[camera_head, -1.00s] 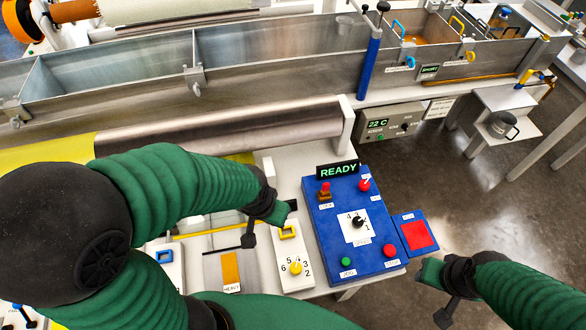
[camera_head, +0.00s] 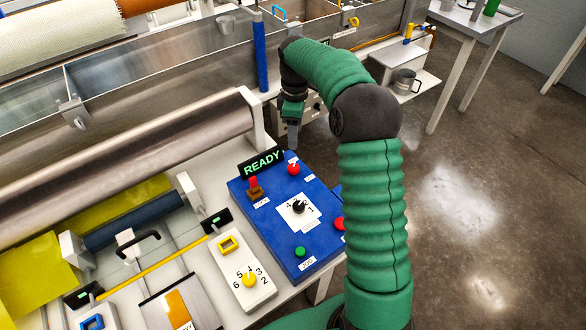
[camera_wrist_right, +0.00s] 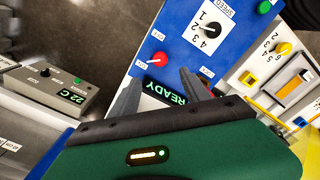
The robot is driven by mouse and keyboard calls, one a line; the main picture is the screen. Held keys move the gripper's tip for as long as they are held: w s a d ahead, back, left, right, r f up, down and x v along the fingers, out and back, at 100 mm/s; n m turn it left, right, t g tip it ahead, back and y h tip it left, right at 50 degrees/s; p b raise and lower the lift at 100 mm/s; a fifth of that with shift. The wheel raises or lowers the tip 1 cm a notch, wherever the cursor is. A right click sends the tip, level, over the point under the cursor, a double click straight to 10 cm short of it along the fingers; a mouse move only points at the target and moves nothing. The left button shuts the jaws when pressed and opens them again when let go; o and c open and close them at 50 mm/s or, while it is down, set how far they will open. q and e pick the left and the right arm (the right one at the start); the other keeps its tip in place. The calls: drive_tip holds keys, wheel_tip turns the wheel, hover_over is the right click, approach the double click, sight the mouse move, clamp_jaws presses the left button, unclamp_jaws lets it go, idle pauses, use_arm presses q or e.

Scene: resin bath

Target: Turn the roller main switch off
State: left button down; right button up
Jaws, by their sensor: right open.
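The blue control panel (camera_head: 280,240) carries a red knob (camera_head: 293,169) with a white pointer at its far right corner and a red lever switch (camera_head: 253,185) in a brown base at its far left. My right gripper (camera_head: 292,138) is above the panel's far edge, just beyond the red knob, pointing down. In the right wrist view its open, empty fingers (camera_wrist_right: 161,92) straddle the READY display (camera_wrist_right: 163,91), with the red knob (camera_wrist_right: 158,59) just ahead. My left gripper is out of view.
The panel also has a black speed dial (camera_head: 299,207) and a green button (camera_head: 300,252). A white box with a yellow dial (camera_head: 249,280) stands left of it. A grey temperature box (camera_wrist_right: 50,88) lies beyond. The steel roller (camera_head: 150,150) and trough border the left.

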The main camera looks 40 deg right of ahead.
sight(293, 166)
drive_tip(key=f, duration=0.7)
drive_tip(key=f+b, duration=0.1)
drive_tip(key=f, duration=0.6)
drive_tip(key=shift+w+a, duration=0.2)
drive_tip(key=shift+d+f, duration=0.2)
drive_tip(key=shift+f, duration=0.3)
drive_tip(key=shift+a+r, duration=0.1)
drive_tip(key=c, duration=0.4)
clamp_jaws()
